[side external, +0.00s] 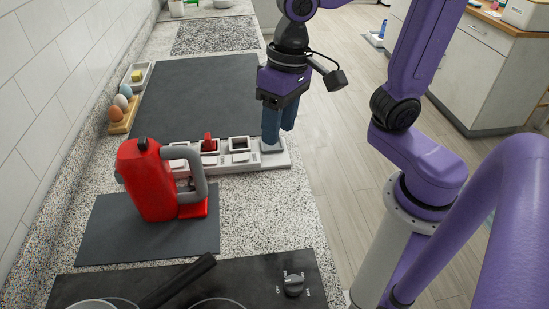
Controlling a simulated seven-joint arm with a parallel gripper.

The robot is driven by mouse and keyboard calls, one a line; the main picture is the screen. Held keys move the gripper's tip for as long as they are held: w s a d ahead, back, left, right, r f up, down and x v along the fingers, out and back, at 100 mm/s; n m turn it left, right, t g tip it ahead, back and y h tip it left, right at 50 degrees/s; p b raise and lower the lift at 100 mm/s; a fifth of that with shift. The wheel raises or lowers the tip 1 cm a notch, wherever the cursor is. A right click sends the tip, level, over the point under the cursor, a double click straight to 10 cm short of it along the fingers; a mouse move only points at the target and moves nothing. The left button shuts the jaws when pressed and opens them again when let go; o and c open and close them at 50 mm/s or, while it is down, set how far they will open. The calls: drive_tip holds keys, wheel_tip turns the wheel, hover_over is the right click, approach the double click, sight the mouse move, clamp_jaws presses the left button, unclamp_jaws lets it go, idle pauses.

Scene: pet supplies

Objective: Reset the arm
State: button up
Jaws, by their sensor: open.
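My gripper (279,133) points down at the right end of a white, long holder (245,162) with several square compartments. Its dark blue fingers are close to the holder's right end; I cannot tell whether they touch it. From this side the fingers overlap, and nothing shows between them. The gripper is open. A small red piece (208,143) stands up from one compartment of the holder, left of my gripper.
A red appliance with a grey handle (155,182) stands on a dark mat (103,228). A stove with a pan handle (178,281) lies in front. Egg-shaped things sit in a wooden holder (124,122) by the wall. A dark grey mat (195,95) behind is clear.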

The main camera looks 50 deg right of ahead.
drive_tip(key=s+d+f+n+h, duration=0.1)
drive_tip(key=s+d+f+n, duration=0.4)
drive_tip(key=s+d+n, duration=0.3)
drive_tip(key=s+n, duration=0.2)
drive_tip(key=n, duration=0.1)
drive_tip(key=shift+s+d+f+n, duration=0.2)
drive_tip(key=shift+f+n, duration=0.1)
drive_tip(key=shift+f, duration=0.05)
